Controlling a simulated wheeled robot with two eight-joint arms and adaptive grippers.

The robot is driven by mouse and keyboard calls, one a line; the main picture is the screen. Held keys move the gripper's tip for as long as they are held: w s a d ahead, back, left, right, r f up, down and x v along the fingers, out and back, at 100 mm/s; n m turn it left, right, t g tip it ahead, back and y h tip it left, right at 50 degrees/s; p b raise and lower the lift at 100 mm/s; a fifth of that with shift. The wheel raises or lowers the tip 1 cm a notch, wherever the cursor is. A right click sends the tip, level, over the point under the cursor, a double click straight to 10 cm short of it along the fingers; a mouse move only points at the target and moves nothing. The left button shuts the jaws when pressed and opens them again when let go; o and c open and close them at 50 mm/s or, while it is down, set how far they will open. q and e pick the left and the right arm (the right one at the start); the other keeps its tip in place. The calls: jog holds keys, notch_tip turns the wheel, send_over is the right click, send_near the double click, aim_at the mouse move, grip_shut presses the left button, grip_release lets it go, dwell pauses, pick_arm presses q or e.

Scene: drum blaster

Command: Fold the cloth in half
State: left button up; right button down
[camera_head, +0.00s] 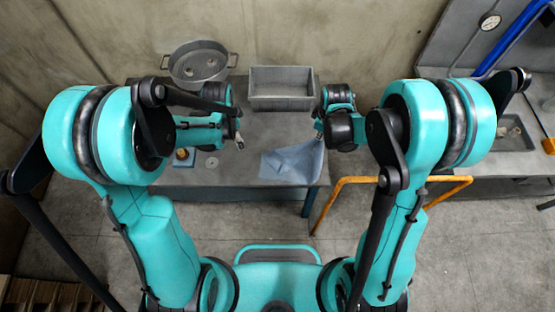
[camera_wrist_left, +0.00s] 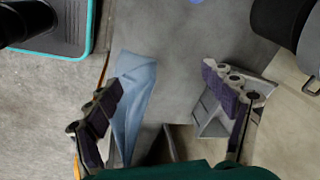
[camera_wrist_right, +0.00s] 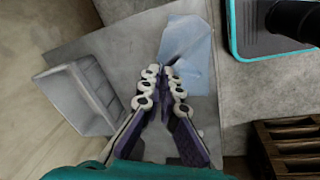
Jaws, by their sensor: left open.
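The light blue cloth (camera_head: 290,164) lies at the front right of the grey table, partly over its front edge, with its right side raised toward my right gripper (camera_head: 320,130). In the right wrist view the fingertips (camera_wrist_right: 163,72) are close together at the creased edge of the cloth (camera_wrist_right: 198,62), pinching it. My left gripper (camera_head: 239,140) is over the table, left of the cloth and apart from it. In the left wrist view its fingers (camera_wrist_left: 160,95) are wide apart and empty, with the cloth (camera_wrist_left: 132,92) beyond the left finger.
A grey rectangular bin (camera_head: 282,101) and a round pot with handles (camera_head: 203,80) stand at the back of the table (camera_head: 235,175). An orange rail (camera_head: 400,180) stands right of the table.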

pick_arm(q)
notch_tip(320, 180, up, 12)
jog(key=s, duration=0.2)
jog(key=shift+s+f, duration=0.15)
jog(key=shift+s, duration=0.05)
dwell(0.3)
pick_arm(e)
jog(key=shift+c, duration=2)
grip_release()
jog(key=shift+r, duration=0.1)
pick_arm(q)
notch_tip(320, 180, up, 4)
jog(key=p, duration=0.4)
jog(key=shift+f, duration=0.1)
pick_arm(e)
jog(key=r, duration=0.5)
jog(key=shift+s+r, duration=0.15)
jog(key=shift+s, duration=0.2)
